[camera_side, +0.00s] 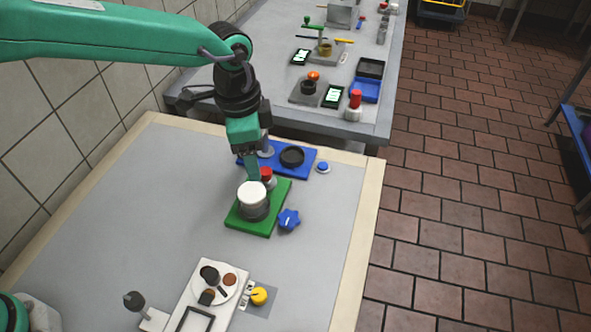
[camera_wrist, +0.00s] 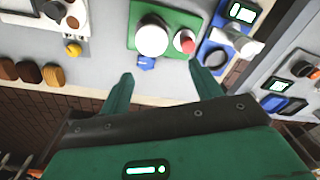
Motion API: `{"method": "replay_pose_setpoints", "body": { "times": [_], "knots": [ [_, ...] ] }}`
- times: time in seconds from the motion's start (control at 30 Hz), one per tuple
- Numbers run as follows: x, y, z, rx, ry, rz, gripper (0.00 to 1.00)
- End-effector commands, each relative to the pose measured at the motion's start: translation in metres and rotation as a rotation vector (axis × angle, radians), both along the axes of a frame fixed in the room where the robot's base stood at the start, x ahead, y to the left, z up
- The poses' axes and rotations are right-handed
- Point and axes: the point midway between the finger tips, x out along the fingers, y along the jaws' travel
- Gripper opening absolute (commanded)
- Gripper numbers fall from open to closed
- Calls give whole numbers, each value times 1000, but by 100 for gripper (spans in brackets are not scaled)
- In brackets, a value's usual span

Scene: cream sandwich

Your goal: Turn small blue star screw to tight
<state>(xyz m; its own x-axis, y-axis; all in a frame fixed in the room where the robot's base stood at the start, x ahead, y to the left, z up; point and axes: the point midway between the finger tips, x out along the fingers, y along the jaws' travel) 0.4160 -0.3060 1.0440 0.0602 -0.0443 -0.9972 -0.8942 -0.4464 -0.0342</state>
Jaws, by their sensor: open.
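The small blue star screw (camera_side: 289,219) stands at the right edge of a green board (camera_side: 245,222). It also shows in the wrist view (camera_wrist: 147,63), just under the board's edge, in the gap between my fingertips as seen there. My gripper (camera_side: 254,172) is open and empty. In the side view it is above the far end of the green board, behind the screw and to its left. My fingers (camera_wrist: 161,70) are spread wide in the wrist view and appear apart from the screw. Whether the screw is tight cannot be told.
The green board carries a wide white-topped cylinder (camera_side: 252,196) and a red-capped part (camera_side: 266,173), close to my fingers. A blue board (camera_side: 307,160) with a black ring lies behind. A yellow knob (camera_side: 259,295) is in front. The table right of the screw is bare.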

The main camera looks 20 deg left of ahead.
Motion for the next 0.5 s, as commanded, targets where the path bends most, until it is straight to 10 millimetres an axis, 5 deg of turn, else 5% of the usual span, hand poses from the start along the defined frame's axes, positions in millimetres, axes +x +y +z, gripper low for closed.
{"method": "replay_pose_setpoints", "body": {
  "times": [0.2,0.5],
  "knots": [
    [-5,-48,-42,34,38,-131,64],
    [-10,-71,-63,50,56,-200,64]
  ]
}}
